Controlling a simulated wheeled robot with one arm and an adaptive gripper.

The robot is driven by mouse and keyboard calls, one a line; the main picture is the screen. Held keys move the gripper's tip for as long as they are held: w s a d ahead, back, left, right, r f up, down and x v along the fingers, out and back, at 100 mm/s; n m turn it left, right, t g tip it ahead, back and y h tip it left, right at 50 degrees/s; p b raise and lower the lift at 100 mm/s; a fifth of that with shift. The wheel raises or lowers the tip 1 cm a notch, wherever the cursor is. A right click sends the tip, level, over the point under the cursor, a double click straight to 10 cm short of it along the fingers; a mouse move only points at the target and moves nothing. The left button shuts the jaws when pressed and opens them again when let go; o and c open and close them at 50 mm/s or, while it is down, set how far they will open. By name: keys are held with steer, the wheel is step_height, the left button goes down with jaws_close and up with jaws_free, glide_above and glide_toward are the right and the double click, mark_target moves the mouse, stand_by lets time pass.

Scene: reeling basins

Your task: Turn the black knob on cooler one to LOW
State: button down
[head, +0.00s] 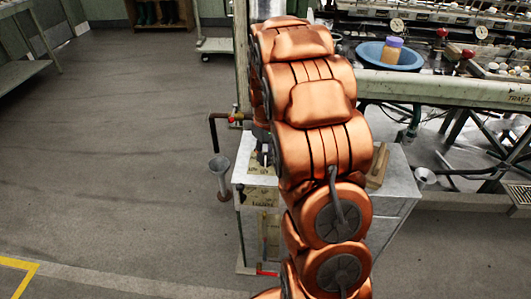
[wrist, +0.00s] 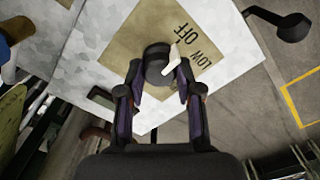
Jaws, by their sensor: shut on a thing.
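The black knob (wrist: 156,58) shows in the wrist view, on a tan label plate (wrist: 125,48) fixed to a pale metal cabinet (wrist: 78,45). The words LOW and OFF are printed beside the knob and appear upside down. A white pointer on the knob slants toward the upper right, on the side of these words; I cannot tell exactly which mark it meets. My gripper (wrist: 159,78) is shut on the knob, one finger on each side.
A pipe with a grey funnel (head: 220,170) stands just left of the cabinet. A long machine bench (head: 440,88) with a blue basin (head: 374,56) runs along the back right. A low cart (head: 214,45) stands behind. The floor at left is clear.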

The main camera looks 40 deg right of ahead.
mark_target(265, 155)
steer(key=m+p, duration=0.1)
steer(key=m, duration=0.2)
steer(key=shift+r+m, duration=0.1)
steer(key=shift+m, duration=0.3)
steer(key=shift+m+p, duration=0.8)
steer(key=shift+m, duration=1.7)
steer(key=c, duration=0.8)
jaws_free()
steer(key=shift+o, duration=0.2)
step_height(265, 155, up, 12)
